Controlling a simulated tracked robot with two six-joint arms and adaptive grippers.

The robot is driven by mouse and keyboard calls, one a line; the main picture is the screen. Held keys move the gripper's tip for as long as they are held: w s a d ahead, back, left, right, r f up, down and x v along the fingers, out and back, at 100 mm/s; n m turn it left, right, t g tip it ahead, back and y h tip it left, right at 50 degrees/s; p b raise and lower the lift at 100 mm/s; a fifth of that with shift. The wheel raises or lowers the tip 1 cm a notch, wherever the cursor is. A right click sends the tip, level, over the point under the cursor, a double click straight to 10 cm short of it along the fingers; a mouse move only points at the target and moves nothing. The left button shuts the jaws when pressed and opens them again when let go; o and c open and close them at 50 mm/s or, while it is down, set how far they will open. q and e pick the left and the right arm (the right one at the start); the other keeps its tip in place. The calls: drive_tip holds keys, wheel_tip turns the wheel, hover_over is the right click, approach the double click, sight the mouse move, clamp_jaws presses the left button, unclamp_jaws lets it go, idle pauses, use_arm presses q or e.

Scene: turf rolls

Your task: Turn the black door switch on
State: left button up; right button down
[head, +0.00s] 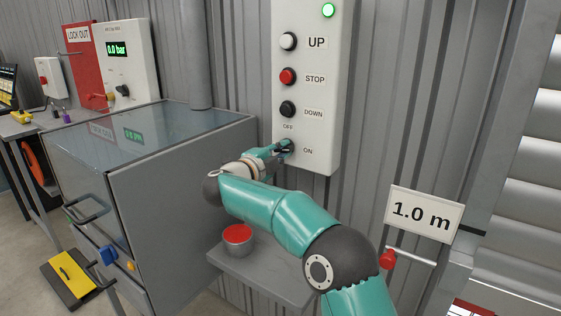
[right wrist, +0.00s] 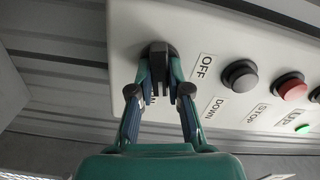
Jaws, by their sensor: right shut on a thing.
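The black door switch (head: 289,145) is low on the pale control panel (head: 318,80), with the OFF label (head: 288,127) above it and the ON label (head: 308,150) to its right. My right gripper (head: 282,150) reaches it from the lower left. In the right wrist view, the fingers (right wrist: 161,78) are closed on the two sides of the black switch handle (right wrist: 159,50). The OFF label (right wrist: 204,67) shows beside it, while the ON label is mostly hidden behind a finger. I cannot tell for sure which way the handle points. My left gripper is not in view.
Above the switch are the black DOWN (head: 288,109), red STOP (head: 288,76) and white UP (head: 288,41) buttons, and a lit green lamp (head: 328,10). A grey cabinet (head: 185,190) stands close left. A red-topped can (head: 238,239) sits on a shelf (head: 262,275) below.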

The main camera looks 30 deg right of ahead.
drive_tip(key=shift+f+m+b, duration=0.2)
drive_tip(key=shift+m+b, duration=0.25)
drive_tip(key=shift+m, duration=0.2)
drive_tip(key=shift+f+m+b, duration=0.2)
drive_tip(key=shift+m+b, duration=0.2)
drive_tip(key=shift+m, duration=0.25)
drive_tip(key=c, duration=1.1)
unclamp_jaws()
drive_tip(key=shift+r, duration=0.15)
drive_tip(key=shift+s+a+r, duration=0.1)
drive_tip(key=shift+s+a, duration=0.1)
drive_tip(key=shift+a, duration=0.3)
drive_tip(key=v, duration=1.1)
